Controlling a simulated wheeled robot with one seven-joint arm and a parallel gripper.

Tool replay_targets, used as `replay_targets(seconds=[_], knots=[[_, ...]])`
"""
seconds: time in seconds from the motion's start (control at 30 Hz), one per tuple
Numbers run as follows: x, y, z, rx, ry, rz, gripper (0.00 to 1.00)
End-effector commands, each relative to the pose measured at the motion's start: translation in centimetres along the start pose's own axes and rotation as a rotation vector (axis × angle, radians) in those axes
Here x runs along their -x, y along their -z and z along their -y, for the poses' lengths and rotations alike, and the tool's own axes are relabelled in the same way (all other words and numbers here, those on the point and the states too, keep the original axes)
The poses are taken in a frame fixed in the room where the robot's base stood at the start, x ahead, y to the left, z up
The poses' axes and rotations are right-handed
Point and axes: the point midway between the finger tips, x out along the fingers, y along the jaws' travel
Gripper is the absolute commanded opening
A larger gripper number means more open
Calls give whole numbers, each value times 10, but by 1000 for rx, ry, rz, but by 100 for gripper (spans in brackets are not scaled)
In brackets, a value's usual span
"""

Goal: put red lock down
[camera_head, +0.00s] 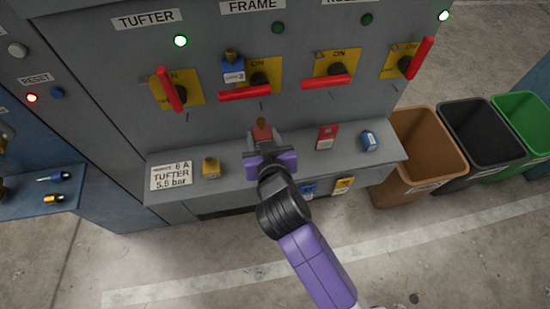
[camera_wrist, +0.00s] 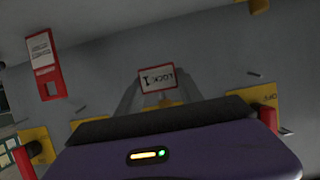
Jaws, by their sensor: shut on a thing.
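My gripper (camera_head: 264,148) is shut on a red lock (camera_head: 262,132) with a brass-coloured top. In the wrist view the lock's white label (camera_wrist: 158,79) shows between the two fingers. The gripper and lock are over the narrow grey shelf (camera_head: 230,173) at the front of the cabinet, between a yellow lock (camera_head: 211,167) and a red tag (camera_head: 327,136). I cannot tell whether the lock touches the shelf. My gripper hides the lock's lower part in the head view.
A blue lock (camera_head: 369,141) and the TUFTER sign (camera_head: 171,176) are on the shelf. Another blue lock (camera_head: 233,70) hangs by the FRAME switch, whose red handle (camera_head: 245,94) is horizontal. A brown bin (camera_head: 424,150) stands at the right. Shelf space beside the lock is bare.

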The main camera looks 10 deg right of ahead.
Motion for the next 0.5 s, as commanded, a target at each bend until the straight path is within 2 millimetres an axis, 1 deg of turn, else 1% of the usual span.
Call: replay_targets(seconds=[0.1, 0.23, 0.3, 0.5], knots=[[-8, -21, 0, 0, -5, 4, 3], [-16, -41, 0, 1, -4, 3, 3], [-20, -49, 0, 0, -4, 2, 3], [-24, -61, 0, 0, -4, 2, 3]])
